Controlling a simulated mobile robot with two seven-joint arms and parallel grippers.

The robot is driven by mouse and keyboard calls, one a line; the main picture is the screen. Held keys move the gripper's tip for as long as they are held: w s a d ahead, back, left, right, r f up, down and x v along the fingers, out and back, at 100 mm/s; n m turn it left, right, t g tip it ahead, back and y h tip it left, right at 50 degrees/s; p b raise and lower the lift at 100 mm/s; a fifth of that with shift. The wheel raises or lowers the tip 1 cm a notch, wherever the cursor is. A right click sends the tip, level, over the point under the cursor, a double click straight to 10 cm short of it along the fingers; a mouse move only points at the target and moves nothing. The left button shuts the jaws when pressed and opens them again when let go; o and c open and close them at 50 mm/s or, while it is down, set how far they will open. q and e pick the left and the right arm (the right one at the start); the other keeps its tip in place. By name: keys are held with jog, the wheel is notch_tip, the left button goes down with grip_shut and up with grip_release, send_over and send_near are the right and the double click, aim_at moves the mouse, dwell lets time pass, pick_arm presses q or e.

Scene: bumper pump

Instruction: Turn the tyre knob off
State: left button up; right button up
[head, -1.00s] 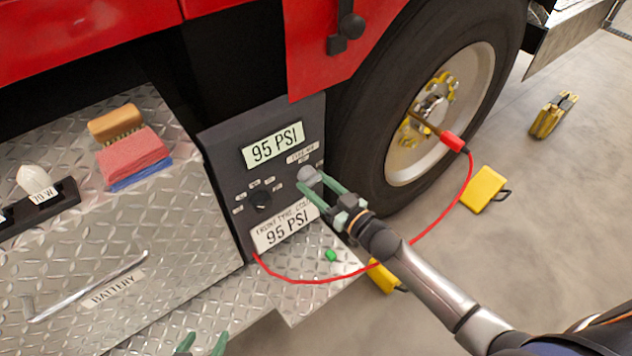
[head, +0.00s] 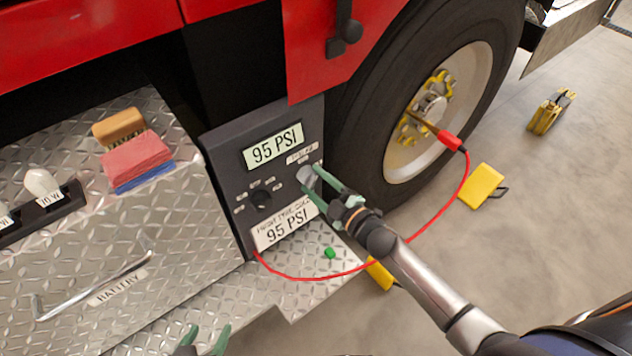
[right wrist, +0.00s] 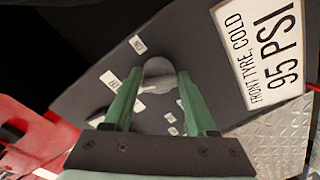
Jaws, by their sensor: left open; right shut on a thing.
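The tyre knob (head: 306,177) is a grey knob on the right side of the dark control panel (head: 225,160). My right gripper (head: 316,182) reaches it from the lower right and is shut on it, with green fingers on either side. In the right wrist view the knob (right wrist: 158,72) sits between the fingertips, partly hidden by them. Small white labels stand around it; one (right wrist: 137,44) seems to read ON. My left gripper (head: 204,340) is open and empty at the bottom edge of the head view, away from the panel.
A black knob (head: 260,199) with several labels is left of the grey one. Two plates (head: 273,146) (head: 285,225) read 95 PSI. A red hose (head: 330,276) runs from the panel to the wheel (head: 440,110). Yellow chocks (head: 481,187) lie on the floor.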

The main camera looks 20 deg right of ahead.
jog(key=n, duration=0.4)
jog(key=shift+w+d+r, duration=0.1)
jog(key=shift+d+r, duration=0.1)
jog(key=shift+n, duration=0.4)
jog(key=o, duration=1)
jog(key=shift+r, duration=0.1)
jog(key=shift+o, duration=1.3)
jog(key=shift+a, duration=0.1)
jog(key=v, duration=1.2)
jog(key=shift+s+p, duration=0.35)
jog(key=shift+p, duration=0.05)
